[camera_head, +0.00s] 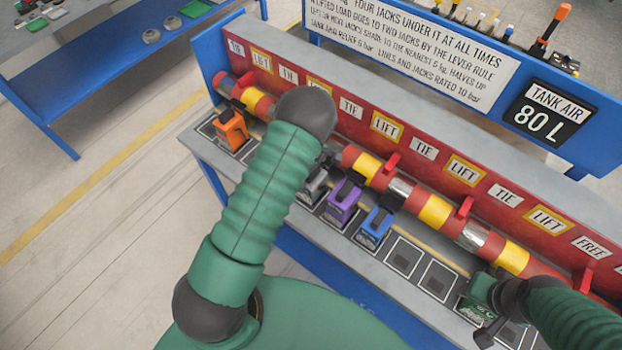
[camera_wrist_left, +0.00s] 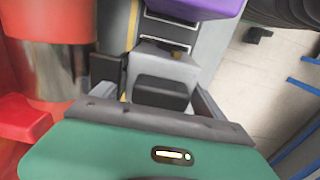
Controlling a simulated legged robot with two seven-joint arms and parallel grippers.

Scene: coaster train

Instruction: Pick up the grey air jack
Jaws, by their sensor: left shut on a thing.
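The grey air jack (camera_head: 313,187) stands in the row of jacks on the bench, left of the purple jack (camera_head: 342,202). My left gripper (camera_head: 325,164) is at the grey jack, mostly hidden behind my own forearm in the head view. In the left wrist view, the grey jack (camera_wrist_left: 172,64) with its black pad sits between the fingers of my left gripper (camera_wrist_left: 155,88), which is shut on it. The purple jack (camera_wrist_left: 195,8) shows just beyond it. My right gripper (camera_head: 490,303) is at the lower right beside a green jack (camera_head: 474,306); its fingers are unclear.
A blue jack (camera_head: 375,226) stands right of the purple one and an orange jack (camera_head: 231,130) at the far left. A red, yellow and silver pipe (camera_head: 434,211) with red levers runs close behind the row. Empty marked slots (camera_head: 403,256) lie right of the blue jack.

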